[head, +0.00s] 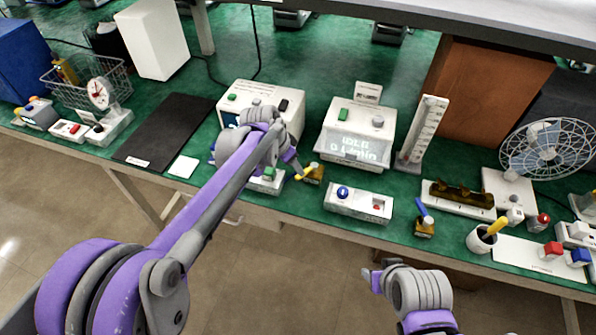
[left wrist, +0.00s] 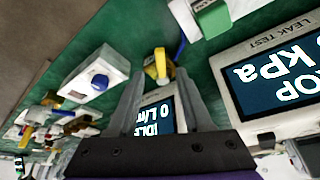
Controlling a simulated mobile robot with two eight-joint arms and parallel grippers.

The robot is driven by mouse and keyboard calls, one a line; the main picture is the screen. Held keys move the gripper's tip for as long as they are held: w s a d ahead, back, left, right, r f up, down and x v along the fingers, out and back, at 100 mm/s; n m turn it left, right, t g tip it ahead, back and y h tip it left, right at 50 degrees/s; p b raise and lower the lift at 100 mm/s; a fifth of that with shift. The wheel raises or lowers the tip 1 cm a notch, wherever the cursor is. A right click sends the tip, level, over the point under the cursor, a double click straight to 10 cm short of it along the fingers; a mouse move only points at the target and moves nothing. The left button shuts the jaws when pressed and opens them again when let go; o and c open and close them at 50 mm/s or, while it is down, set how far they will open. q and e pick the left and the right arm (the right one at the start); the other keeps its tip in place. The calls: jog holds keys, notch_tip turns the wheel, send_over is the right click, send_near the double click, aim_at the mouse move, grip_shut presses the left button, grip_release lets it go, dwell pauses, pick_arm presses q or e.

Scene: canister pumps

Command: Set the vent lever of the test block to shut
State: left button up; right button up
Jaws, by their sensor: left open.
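No label tells me which part is the vent lever. My left gripper (head: 293,162) is open and just behind the block in the head view; its spread fingers also show in the left wrist view (left wrist: 160,78). I cannot tell whether they touch the lever. My right gripper (head: 371,276) is low, in front of the bench, its jaws unclear.
A white box with a blue knob (head: 358,203) is right of the block; one with a green switch (head: 268,181) is left. The flow display unit (head: 356,133) and the leak test unit (left wrist: 284,78) stand behind. Another brass block has a blue lever (head: 422,208).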

aim_at(298, 176)
pick_arm(q)
jog(key=shift+x, duration=2.75)
grip_shut()
jog(key=shift+w, duration=0.1)
